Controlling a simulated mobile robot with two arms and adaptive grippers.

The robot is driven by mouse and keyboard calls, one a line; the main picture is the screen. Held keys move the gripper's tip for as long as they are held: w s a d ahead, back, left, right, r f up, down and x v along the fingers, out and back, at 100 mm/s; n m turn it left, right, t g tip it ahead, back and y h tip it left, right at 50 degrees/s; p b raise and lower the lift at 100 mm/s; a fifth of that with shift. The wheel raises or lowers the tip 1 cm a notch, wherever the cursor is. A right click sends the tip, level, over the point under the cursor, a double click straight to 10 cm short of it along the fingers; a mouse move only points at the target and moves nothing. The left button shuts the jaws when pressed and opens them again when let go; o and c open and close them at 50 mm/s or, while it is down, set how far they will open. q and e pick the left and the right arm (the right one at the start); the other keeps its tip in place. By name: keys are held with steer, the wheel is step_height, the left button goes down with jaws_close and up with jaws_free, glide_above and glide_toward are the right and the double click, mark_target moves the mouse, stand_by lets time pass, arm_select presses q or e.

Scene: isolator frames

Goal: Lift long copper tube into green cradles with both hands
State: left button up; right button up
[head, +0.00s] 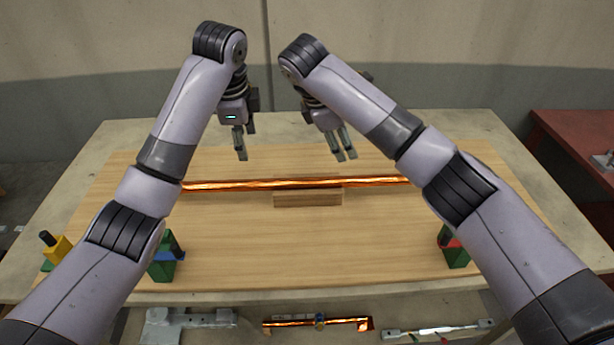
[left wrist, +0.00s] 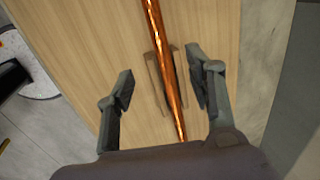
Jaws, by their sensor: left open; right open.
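The long copper tube (head: 265,184) lies across the wooden board, over a small wooden block (head: 308,198) near its middle. My arms hide parts of its length toward both ends. Two green cradles stand nearer me, the left one (head: 163,268) with a blue part and the right one (head: 456,256) with a red part, both partly behind my arms. My left gripper (head: 241,158) is open and empty beyond the tube's left half. In the left wrist view the tube (left wrist: 163,60) runs between its open fingers (left wrist: 160,92), without clear contact. My right gripper (head: 346,157) is open and empty beyond the tube, right of middle.
The wooden board (head: 300,240) is clear between the cradles. A yellow and black item (head: 57,247) stands at the left edge. A grey bracket (head: 190,322), a short copper piece (head: 318,322) and a metal tool (head: 437,329) lie at the front. A red table (head: 575,135) stands right.

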mark_target(254, 182)
arm_select(q)
steer(key=x, duration=1.7)
steer(key=shift+s+f, duration=0.2)
arm_select(e)
steer(key=x, duration=1.7)
steer(key=shift+s+f, duration=0.15)
steer(key=shift+s, duration=0.05)
arm_select(q)
steer(key=shift+c, duration=0.4)
arm_select(e)
steer(key=shift+c, duration=0.4)
arm_select(q)
jaws_close()
arm_select(e)
jaws_close()
